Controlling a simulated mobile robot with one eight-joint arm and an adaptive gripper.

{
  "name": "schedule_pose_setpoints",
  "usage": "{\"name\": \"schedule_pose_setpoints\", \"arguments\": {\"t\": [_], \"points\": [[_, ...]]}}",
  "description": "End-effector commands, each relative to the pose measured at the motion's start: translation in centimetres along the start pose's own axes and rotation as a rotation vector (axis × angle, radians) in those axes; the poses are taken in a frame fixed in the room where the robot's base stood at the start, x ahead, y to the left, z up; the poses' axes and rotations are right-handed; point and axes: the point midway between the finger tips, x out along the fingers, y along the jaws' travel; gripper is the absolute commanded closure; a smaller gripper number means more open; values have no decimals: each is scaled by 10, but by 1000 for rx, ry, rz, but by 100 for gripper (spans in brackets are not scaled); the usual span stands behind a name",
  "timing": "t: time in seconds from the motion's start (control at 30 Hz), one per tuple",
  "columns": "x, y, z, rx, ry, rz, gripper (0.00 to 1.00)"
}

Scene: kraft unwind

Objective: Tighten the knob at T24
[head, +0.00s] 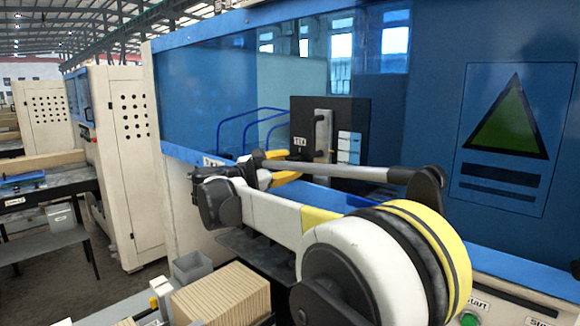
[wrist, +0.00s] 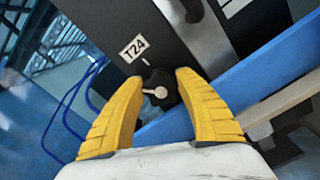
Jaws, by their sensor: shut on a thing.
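The T24 label (wrist: 134,48) is a white plate on a dark panel, seen tilted in the wrist view. Just below it is a black knob (wrist: 161,91) with a pale pointer and round centre, the pointer aimed to the left in that view. My gripper (wrist: 158,80) has its two yellow ribbed fingers on either side of the knob, shut on it. In the head view my gripper (head: 284,166) reaches the lower part of the dark panel (head: 350,112), below a small white label (head: 299,141) too small to read surely. The knob is hidden there by my fingers and arm.
A silver bar (head: 322,135) with black ends stands on the panel right of the label. Blue hoses (head: 240,122) curve at its left. A blue rail (wrist: 240,85) passes close to my right finger. Below stand a grey bin (head: 192,266) and stacked brown boards (head: 222,295).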

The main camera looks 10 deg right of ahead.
Motion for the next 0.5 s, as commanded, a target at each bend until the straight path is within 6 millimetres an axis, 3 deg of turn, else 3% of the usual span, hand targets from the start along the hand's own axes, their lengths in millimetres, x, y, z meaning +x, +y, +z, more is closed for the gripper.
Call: {"name": "schedule_pose_setpoints", "arguments": {"t": [0.5], "points": [[-1,-1,0,67,0,0,90]]}}
